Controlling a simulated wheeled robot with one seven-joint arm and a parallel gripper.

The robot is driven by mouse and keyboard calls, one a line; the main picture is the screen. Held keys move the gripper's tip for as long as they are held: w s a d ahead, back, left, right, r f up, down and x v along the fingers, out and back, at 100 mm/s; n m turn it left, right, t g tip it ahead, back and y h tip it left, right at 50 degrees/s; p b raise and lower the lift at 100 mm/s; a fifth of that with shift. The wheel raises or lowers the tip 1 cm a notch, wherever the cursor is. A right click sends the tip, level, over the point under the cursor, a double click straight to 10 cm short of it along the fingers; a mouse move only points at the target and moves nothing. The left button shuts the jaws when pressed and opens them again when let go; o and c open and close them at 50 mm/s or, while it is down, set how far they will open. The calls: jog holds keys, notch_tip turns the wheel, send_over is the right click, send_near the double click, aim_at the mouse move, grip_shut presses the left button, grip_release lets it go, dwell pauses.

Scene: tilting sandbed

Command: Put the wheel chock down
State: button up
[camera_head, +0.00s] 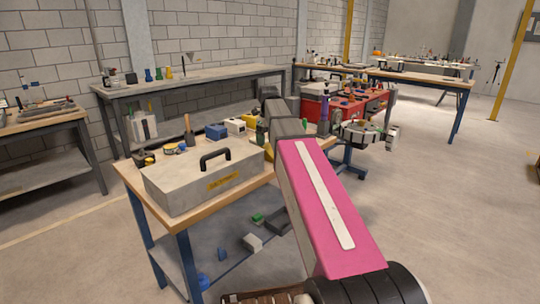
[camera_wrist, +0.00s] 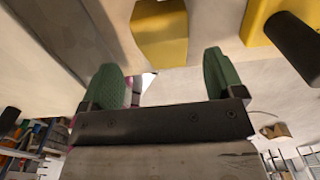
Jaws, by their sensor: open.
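A yellow block with slanted faces (camera_wrist: 160,32), which looks like the wheel chock, shows at the top middle of the wrist view. It lies just beyond my gripper (camera_wrist: 163,84), in line with the gap between the two green fingertips. The fingers are spread wide, and nothing is between them. The block appears apart from both fingers and rests against a pale surface. In the head view my pink arm link and grey wrist cover most of that spot, so the gripper and the block cannot be made out clearly there.
A large grey toolbox (camera_head: 205,182) with a black handle fills the front of the wooden-topped workbench (camera_head: 131,180). Small blue and white items stand behind it. Another yellow object (camera_wrist: 257,22) with a black cylinder is close right in the wrist view. A red cart (camera_head: 315,107) stands behind.

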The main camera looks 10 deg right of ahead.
aim_at(270, 148)
jog(key=shift+d+f, duration=0.2)
jog(key=shift+f, duration=2.35)
jog(key=c, duration=1.2)
jog(key=shift+r, duration=0.1)
jog(key=shift+c, duration=0.2)
